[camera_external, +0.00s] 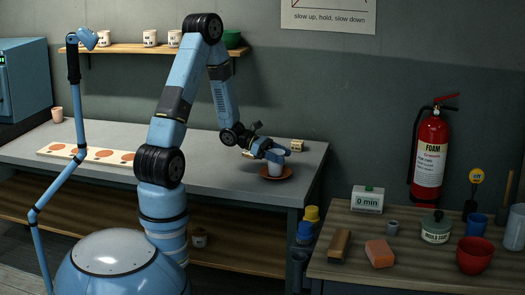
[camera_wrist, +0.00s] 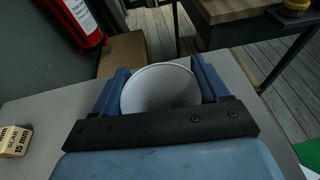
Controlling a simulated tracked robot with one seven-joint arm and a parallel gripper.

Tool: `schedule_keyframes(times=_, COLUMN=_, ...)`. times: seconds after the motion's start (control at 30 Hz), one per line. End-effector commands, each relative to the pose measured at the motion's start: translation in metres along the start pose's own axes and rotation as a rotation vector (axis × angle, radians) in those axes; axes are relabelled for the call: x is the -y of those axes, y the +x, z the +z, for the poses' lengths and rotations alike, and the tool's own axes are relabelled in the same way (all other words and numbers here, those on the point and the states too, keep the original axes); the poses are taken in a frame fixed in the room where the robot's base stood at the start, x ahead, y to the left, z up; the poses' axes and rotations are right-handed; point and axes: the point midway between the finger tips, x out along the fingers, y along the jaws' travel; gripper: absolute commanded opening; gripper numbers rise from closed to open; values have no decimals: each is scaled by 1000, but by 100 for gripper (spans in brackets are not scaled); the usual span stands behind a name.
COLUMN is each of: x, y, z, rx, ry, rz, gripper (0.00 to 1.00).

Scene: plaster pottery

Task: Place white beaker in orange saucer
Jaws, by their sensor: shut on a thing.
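The white beaker (camera_external: 275,170) is upright between the fingers of my gripper (camera_external: 274,157) at the right end of the grey table. In the wrist view I look into its open round mouth (camera_wrist: 160,92), with a blue finger on each side of my gripper (camera_wrist: 161,88). My gripper is shut on the beaker. The orange saucer (camera_external: 289,176) lies on the table directly beneath the beaker. I cannot tell whether the beaker's base touches the saucer. The saucer is hidden in the wrist view.
A small yellowish block (camera_external: 297,146) stands behind the saucer and also shows in the wrist view (camera_wrist: 15,141). A white board with orange discs (camera_external: 75,152) lies at the table's left. The table's right edge is close to the saucer. A wooden bench (camera_external: 405,262) with several items stands at right.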

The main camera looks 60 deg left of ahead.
Motion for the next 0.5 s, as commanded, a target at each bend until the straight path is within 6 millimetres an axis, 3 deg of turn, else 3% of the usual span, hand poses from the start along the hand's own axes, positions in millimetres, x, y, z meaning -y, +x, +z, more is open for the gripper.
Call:
schedule_keyframes(times=0.23, x=0, y=2, z=-6, rx=0, ry=-2, rz=0, gripper=45)
schedule_keyframes(times=0.27, x=0, y=2, z=-6, rx=0, ry=-1, rz=0, gripper=76)
schedule_keyframes(times=0.5, x=0, y=2, z=-6, rx=0, ry=-1, rz=0, gripper=99)
